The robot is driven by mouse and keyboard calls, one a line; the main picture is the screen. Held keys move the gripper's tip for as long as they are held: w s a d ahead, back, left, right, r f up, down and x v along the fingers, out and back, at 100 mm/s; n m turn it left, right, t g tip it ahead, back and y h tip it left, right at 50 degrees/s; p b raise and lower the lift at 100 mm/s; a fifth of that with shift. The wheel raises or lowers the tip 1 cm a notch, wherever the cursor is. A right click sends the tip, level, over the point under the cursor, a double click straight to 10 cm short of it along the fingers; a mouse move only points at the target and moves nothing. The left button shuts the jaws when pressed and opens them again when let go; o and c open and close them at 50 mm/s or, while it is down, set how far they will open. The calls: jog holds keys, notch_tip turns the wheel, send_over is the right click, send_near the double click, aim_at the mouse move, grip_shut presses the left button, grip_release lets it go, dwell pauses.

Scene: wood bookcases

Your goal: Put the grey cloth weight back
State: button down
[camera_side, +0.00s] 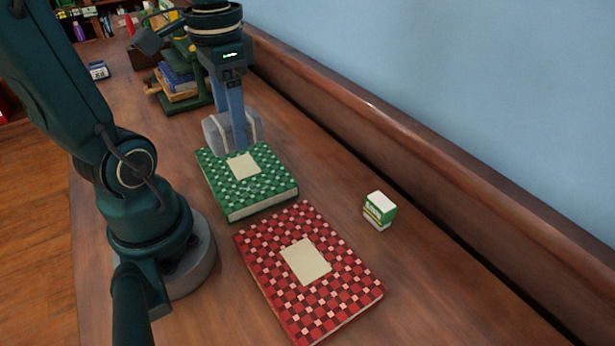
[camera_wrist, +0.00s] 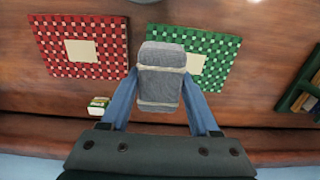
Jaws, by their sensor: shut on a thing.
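The grey cloth weight (camera_wrist: 161,72) is a grey block with pale bands, held between the two blue fingers of my gripper (camera_wrist: 158,92). In the side view the weight (camera_side: 216,136) is at the far edge of the green checked book (camera_side: 275,187), partly hidden by my gripper (camera_side: 234,130). I cannot tell whether the weight touches the book or hangs just above it. The green book also shows behind the weight in the wrist view (camera_wrist: 222,48). The red checked book (camera_side: 350,279) lies flat in front of the green one, and it shows at left in the wrist view (camera_wrist: 113,50).
A small green and white box (camera_side: 379,211) stands right of the books. A green rack with books (camera_side: 180,82) stands beyond my gripper. A raised wooden ledge (camera_side: 400,150) runs along the wall.

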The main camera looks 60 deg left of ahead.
jog(key=shift+w+a+r, duration=0.25)
jog(key=w+a, duration=0.5)
send_over(311, 164)
notch_tip(311, 164, down, 10)
jog(key=shift+f, duration=2)
jog(key=shift+f, duration=0.15)
jog(key=shift+c, duration=0.6)
grip_release()
